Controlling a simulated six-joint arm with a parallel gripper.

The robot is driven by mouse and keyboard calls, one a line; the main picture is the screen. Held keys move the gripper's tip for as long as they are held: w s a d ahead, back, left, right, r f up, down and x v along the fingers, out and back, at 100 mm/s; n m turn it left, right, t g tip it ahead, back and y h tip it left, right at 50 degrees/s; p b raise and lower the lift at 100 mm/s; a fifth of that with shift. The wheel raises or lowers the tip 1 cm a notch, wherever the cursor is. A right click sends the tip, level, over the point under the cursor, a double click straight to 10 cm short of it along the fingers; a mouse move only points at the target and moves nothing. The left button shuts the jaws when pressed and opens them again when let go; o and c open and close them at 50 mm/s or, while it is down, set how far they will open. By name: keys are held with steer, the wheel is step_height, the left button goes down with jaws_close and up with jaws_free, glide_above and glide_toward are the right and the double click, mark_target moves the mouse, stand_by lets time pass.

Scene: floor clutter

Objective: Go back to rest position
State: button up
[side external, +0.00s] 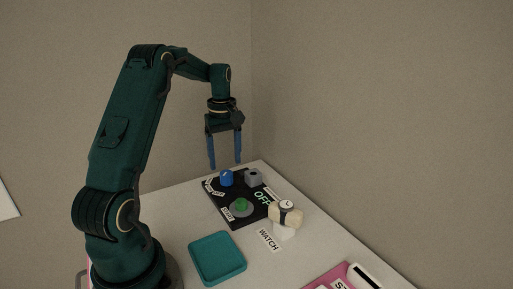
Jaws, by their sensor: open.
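My gripper (225,164) hangs at the end of my dark green arm, pointing down, with its two blue fingers apart and nothing between them. It is in the air above the far end of the table, over the back of a black panel (217,208). The panel bears a blue knob (227,178), a grey block (254,177), a green button (241,204) and white labels, one reading "OFF". No contact between the fingers and the panel is visible.
A teal tray (217,259) lies empty on the pale table (315,250) near my base. A watch (287,207) sits on a beige stand beside a "WATCH" label (268,239). A pink board (320,279) with a white item lies at the front right. Walls stand behind the table.

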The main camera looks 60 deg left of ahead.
steer(key=shift+r, duration=0.5)
steer(key=d+r+m+t+y, duration=0.1)
steer(key=d+r+m+t, duration=0.35)
steer(key=d+r, duration=0.95)
steer(key=s+d+f+m+t+h, duration=0.1)
steer(key=s+d+f+m, duration=0.5)
steer(key=s+d+m, duration=0.5)
steer(key=shift+s+d+f+m, duration=0.2)
steer(key=shift+d+f+m, duration=0.2)
steer(key=shift+m, duration=0.45)
